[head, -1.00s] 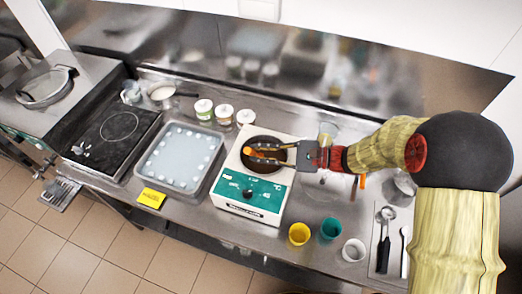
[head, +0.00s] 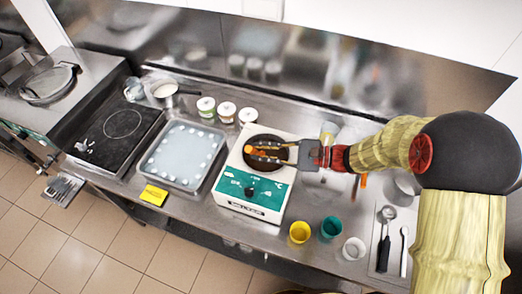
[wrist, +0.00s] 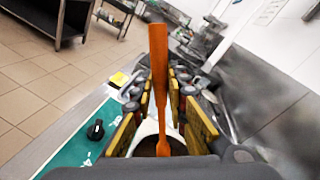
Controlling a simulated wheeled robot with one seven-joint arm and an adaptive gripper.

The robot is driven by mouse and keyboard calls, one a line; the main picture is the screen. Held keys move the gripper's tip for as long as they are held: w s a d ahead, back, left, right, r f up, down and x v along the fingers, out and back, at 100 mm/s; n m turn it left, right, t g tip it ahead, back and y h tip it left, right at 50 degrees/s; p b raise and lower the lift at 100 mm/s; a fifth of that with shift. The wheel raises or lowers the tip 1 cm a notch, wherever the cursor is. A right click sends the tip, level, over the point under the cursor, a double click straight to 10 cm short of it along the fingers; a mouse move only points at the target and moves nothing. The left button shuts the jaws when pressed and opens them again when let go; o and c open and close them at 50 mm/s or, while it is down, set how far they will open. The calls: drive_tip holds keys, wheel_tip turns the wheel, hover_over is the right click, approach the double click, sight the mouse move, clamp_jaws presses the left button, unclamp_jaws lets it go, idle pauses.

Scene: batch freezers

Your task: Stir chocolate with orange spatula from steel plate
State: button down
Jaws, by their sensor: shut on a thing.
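My gripper (head: 287,152) is over the right side of the round dark pot (head: 280,139) in the white and green melter (head: 252,192). It is shut on the orange spatula (head: 257,150), which reaches over the pot. In the wrist view the spatula (wrist: 158,75) stands between the yellow finger pads, its broad end upward in the picture. The chocolate (head: 268,158) shows as a dark brown area in the pot, partly hidden by the spatula and fingers. I cannot tell how deep the spatula reaches.
A tray of white pieces (head: 180,188) lies left of the melter. Lidded tubs (head: 227,109) stand behind. A yellow cup (head: 300,232), teal cup (head: 331,228) and white cup (head: 354,249) stand at front right. Spoons lie on a plate (head: 396,268). Another orange item (head: 363,181) is beneath my arm.

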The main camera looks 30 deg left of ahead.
drive_tip(key=shift+r, duration=0.1)
drive_tip(key=shift+r+p, duration=1.55)
drive_tip(key=shift+r, duration=0.85)
